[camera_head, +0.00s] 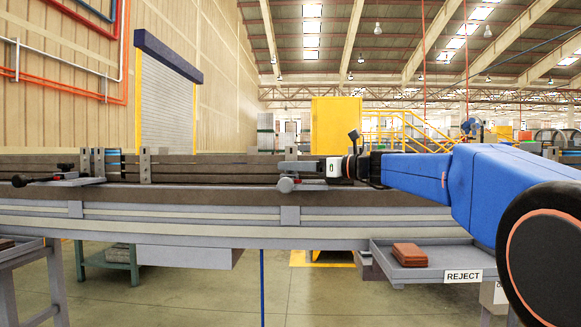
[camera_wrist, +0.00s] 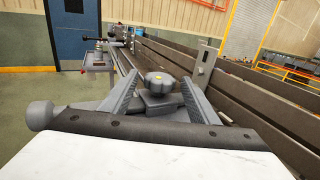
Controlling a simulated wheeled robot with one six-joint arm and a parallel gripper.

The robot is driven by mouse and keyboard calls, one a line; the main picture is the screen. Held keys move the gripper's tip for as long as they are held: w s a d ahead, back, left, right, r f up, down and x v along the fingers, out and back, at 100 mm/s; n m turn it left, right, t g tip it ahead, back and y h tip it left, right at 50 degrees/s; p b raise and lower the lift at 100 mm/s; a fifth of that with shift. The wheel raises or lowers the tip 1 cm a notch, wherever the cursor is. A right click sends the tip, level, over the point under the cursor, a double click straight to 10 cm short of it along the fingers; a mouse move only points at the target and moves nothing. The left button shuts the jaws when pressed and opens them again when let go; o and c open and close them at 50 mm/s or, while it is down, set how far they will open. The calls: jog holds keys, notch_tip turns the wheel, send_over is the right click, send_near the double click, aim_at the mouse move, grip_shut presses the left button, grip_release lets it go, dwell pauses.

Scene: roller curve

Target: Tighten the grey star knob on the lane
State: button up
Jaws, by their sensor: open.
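My gripper (camera_wrist: 160,88) is open, with one finger on each side of the knob. Gaps show between the knob and both fingers, so I cannot see contact. In the head view my gripper (camera_head: 298,167) is over the front edge of the lane (camera_head: 200,196), side-on. There I cannot clearly pick out the star knob from the fingers.
Dark rails (camera_wrist: 227,102) run along the right in the wrist view. A reject tray (camera_head: 440,271) holds brown blocks (camera_head: 409,254) below the lane.

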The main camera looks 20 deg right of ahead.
jog(key=shift+x, duration=0.85)
jog(key=c, duration=1.1)
jog(key=shift+o, duration=0.2)
jog(key=shift+s+t, duration=0.1)
jog(key=shift+t, duration=0.2)
jog(key=shift+a+m+t+h, duration=0.2)
jog(key=shift+m+t+h, duration=1.3)
jog(key=shift+m+h, duration=0.65)
jog(key=shift+d+m+t+h, duration=0.1)
jog(key=shift+m+t+h, duration=0.7)
jog(key=shift+h, duration=1.05)
jog(key=shift+r+m+h, duration=0.1)
jog(key=shift+m+h, duration=0.15)
jog(key=shift+h, duration=0.05)
